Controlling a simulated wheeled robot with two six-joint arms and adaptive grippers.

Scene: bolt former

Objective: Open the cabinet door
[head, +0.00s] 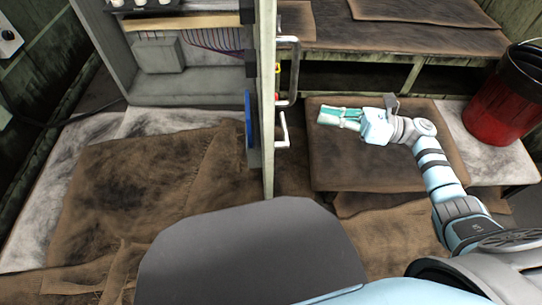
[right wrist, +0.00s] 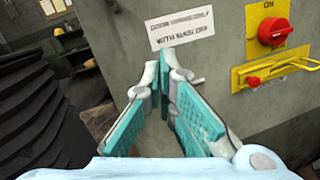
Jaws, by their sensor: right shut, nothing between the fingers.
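The cabinet door (head: 268,100) shows nearly edge-on in the head view and stands swung out from the grey cabinet (head: 165,97), whose inside with wiring is visible. A pale handle (head: 291,72) and a smaller lever (head: 283,132) stick out from the door's right side. My right gripper (head: 322,116) is to the right of the door, apart from it, shut and empty. In the right wrist view the fingertips (right wrist: 168,58) meet in front of a grey panel (right wrist: 218,45) with a label (right wrist: 180,25) and a red switch (right wrist: 274,31). My left gripper is out of view.
A red bucket (head: 500,100) stands at the far right. Brown cloths (head: 140,185) cover much of the floor. A low wooden bench (head: 400,45) runs behind the right arm. Open floor lies left of the door, in front of the cabinet.

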